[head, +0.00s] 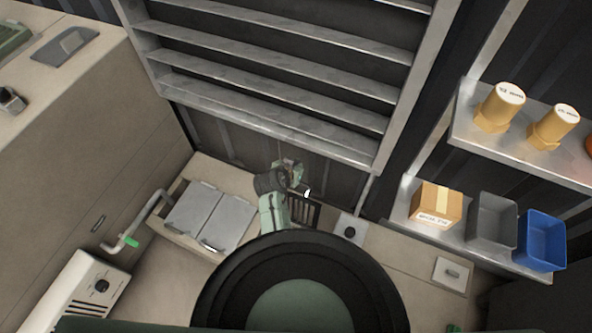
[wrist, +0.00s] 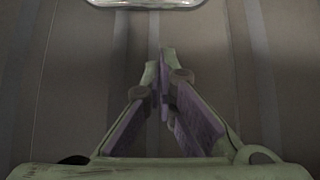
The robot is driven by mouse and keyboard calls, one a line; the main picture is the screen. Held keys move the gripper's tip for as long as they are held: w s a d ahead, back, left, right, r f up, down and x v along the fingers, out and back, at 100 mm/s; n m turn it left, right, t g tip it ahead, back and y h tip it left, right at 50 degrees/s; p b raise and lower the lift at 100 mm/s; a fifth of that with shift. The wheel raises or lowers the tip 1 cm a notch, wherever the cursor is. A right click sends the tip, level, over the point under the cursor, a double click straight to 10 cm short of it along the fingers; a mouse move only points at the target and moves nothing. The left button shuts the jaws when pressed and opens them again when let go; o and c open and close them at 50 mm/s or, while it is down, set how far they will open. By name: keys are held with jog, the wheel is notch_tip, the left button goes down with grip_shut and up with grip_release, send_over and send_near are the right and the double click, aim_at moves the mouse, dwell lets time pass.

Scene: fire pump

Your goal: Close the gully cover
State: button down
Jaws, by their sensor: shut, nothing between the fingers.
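A dark slotted grate (head: 303,212), which looks like the gully, lies low by the back wall, partly hidden by my arm. I cannot make out its cover for certain. A small pale piece (head: 307,192) shows just beside my gripper, too small to identify. My gripper (head: 290,172) is above and behind the grate, near the dark wall. In the wrist view my gripper (wrist: 163,60) is shut and empty, its fingertips together. A shiny pale metal edge (wrist: 145,4) shows beyond the fingertips at the top of the wrist view; whether they touch is unclear.
Two grey lidded panels (head: 207,217) with handles lie left of my arm, beside a pale pipe (head: 140,222). A louvred metal frame (head: 275,70) hangs above my gripper. Shelves with yellow fittings (head: 500,107), a carton (head: 435,204) and a blue bin (head: 541,240) stand right.

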jog(key=shift+s+a+f+p, duration=0.1)
jog(key=shift+s+f+p, duration=0.1)
jog(key=shift+f+p, duration=0.5)
jog(key=shift+s+a+f+p, duration=0.15)
jog(key=shift+f+p, duration=0.25)
jog(key=shift+f, duration=0.6)
jog(key=shift+s+b, duration=0.1)
jog(key=shift+b, duration=0.25)
